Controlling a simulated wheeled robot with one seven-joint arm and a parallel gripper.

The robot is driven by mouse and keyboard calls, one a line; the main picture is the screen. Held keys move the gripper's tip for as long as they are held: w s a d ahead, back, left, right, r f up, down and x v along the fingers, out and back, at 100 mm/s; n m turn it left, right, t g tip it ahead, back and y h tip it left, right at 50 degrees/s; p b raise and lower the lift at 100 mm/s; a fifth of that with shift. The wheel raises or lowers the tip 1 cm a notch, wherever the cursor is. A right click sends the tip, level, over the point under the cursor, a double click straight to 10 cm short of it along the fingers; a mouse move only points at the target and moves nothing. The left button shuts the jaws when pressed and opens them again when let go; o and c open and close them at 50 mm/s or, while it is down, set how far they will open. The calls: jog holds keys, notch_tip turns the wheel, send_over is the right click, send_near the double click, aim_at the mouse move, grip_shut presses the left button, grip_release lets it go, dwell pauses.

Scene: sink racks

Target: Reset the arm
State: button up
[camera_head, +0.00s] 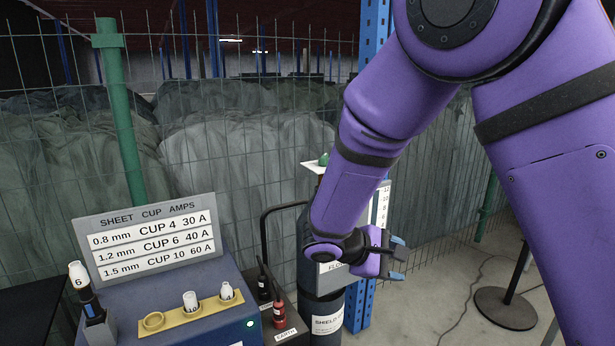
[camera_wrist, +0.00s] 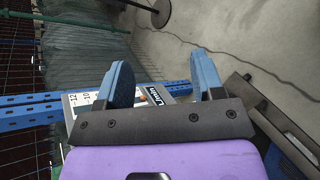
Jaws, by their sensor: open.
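My gripper (camera_head: 398,260) is at the end of my purple arm, in the middle right of the head view. Its blue fingers are apart with nothing between them. It hangs in the air in front of a gas cylinder (camera_head: 325,303) and a scaled gauge panel, which my arm partly hides. In the wrist view my gripper (camera_wrist: 167,82) shows two blue fingers spread wide over concrete floor and a blue post (camera_wrist: 35,113).
At the lower left a blue machine (camera_head: 205,277) carries a sign (camera_head: 150,235) and a yellow rack (camera_head: 172,321) with white cups. A torch (camera_head: 88,295) with a cup marked 6 stands left. A wire fence runs behind. A round post base (camera_head: 505,307) stands right.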

jog(key=s+d+r+m+t+y, duration=0.1)
jog(key=s+d+r+m+y, duration=0.4)
jog(key=s+r, duration=0.4)
jog(key=s+d+r+m+t+y, duration=0.1)
jog(key=s+d+r+m+y, duration=0.5)
jog(key=s+r, duration=0.4)
jog(key=s+d+y, duration=0.1)
jog(key=s, duration=0.4)
jog(key=shift+s+d, duration=0.15)
jog(key=shift+d, duration=0.05)
